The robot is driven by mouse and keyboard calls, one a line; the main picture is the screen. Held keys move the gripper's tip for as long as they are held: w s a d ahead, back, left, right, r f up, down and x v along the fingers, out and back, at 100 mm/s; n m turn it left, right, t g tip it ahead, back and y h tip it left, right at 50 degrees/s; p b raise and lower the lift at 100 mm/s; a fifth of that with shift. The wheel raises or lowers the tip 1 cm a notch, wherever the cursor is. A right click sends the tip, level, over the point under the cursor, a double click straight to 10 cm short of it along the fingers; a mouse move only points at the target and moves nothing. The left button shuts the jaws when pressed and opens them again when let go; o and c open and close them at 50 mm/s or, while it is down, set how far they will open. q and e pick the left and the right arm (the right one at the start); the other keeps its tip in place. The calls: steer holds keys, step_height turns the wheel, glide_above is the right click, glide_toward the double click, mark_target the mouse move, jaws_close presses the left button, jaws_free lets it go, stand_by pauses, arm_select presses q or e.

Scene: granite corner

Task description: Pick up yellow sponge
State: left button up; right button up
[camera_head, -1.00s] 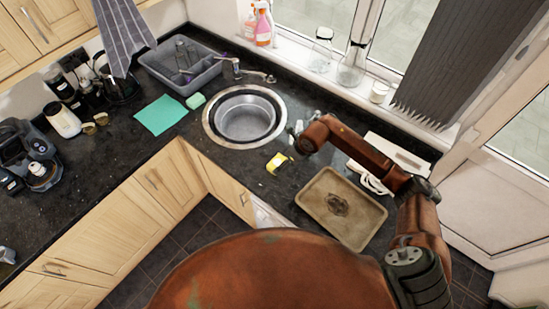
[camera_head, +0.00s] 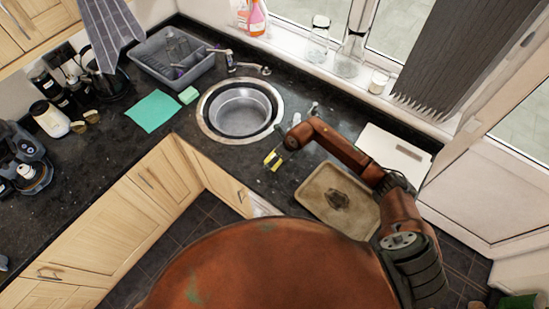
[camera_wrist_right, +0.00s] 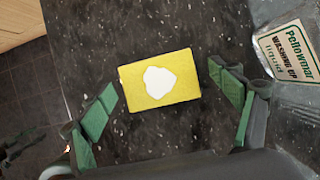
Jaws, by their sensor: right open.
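The yellow sponge (camera_wrist_right: 185,66) lies flat on the dark granite counter, with a white patch on its top. It also shows in the head view (camera_head: 272,160), partly covered by my right gripper (camera_head: 276,155). In the right wrist view my right gripper (camera_wrist_right: 168,108) is open, one green-padded finger on each side of the sponge. The sponge is a little ahead of the fingertips, and neither finger appears to touch it. How high the fingers are above the counter is hard to tell. My left gripper is not in view.
A round sink (camera_head: 240,108) is left of the sponge, a brown tray (camera_head: 325,207) to its right. A green sponge (camera_head: 189,95) and teal cloth (camera_head: 153,110) are farther left.

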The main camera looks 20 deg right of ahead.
steer(key=shift+w+a+f, duration=0.1)
steer(key=shift+a+f, duration=0.05)
steer(key=shift+f, duration=0.45)
steer(key=shift+c, duration=0.6)
steer(key=c, duration=1)
steer(key=shift+r+b, duration=0.35)
steer(key=shift+r, duration=0.15)
steer(key=r, duration=0.1)
steer(key=r+b, duration=0.1)
steer(key=shift+s+a+r, duration=0.1)
steer(key=shift+s+r, duration=0.25)
steer(key=shift+r, duration=0.05)
steer(key=s+a+r+b, duration=0.1)
steer(key=s+r, duration=0.2)
steer(key=s, duration=0.1)
steer(key=s+a+r+b, duration=0.1)
steer(key=s+r, duration=0.2)
steer(key=s, duration=0.1)
steer(key=s+a+r+b, duration=0.1)
steer(key=s+r, duration=0.2)
steer(key=s, duration=0.2)
steer(key=shift+a+r+b, duration=0.1)
steer(key=shift+r+b, duration=0.05)
steer(key=shift+b, duration=0.15)
